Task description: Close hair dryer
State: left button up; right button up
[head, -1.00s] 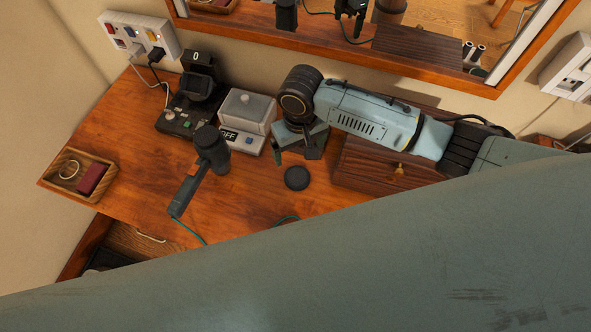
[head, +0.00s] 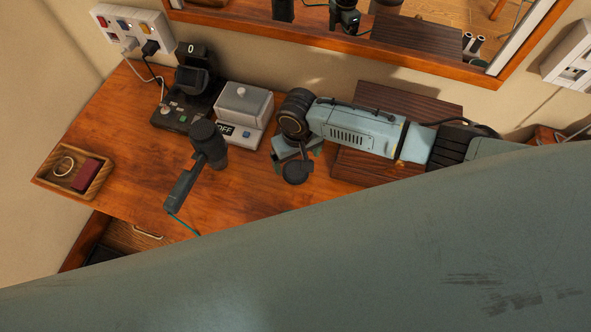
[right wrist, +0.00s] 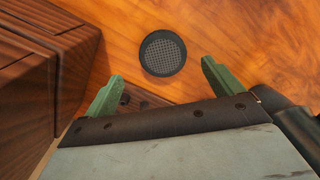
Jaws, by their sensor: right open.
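The dark hair dryer (head: 203,158) is on the wooden vanity top, left of the middle in the head view, with its handle towards the front and a teal cord. A round black cap with a mesh face (right wrist: 162,53) lies flat on the wood; it also shows in the head view (head: 295,172), right of the dryer. My right gripper (head: 297,156) is just behind the cap in that view. In the right wrist view its green fingers (right wrist: 162,71) are spread and empty, with the cap beyond them. My left gripper is out of view.
A white box with an OFF label (head: 243,112) and a black device (head: 187,100) stand behind the dryer. A wooden tray (head: 98,180) is at the left. A dark wooden box (right wrist: 25,85) stands close beside my right gripper. A mirror (head: 330,45) is behind.

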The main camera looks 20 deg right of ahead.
jog(key=f, duration=0.5)
jog(key=shift+s+a+f+b, duration=0.1)
jog(key=shift+s+a+b, duration=0.1)
jog(key=shift+s+b, duration=0.15)
jog(key=c, duration=1.1)
notch_tip(320, 180, up, 10)
jog(key=shift+r+p, duration=0.1)
jog(key=shift+p, duration=0.8)
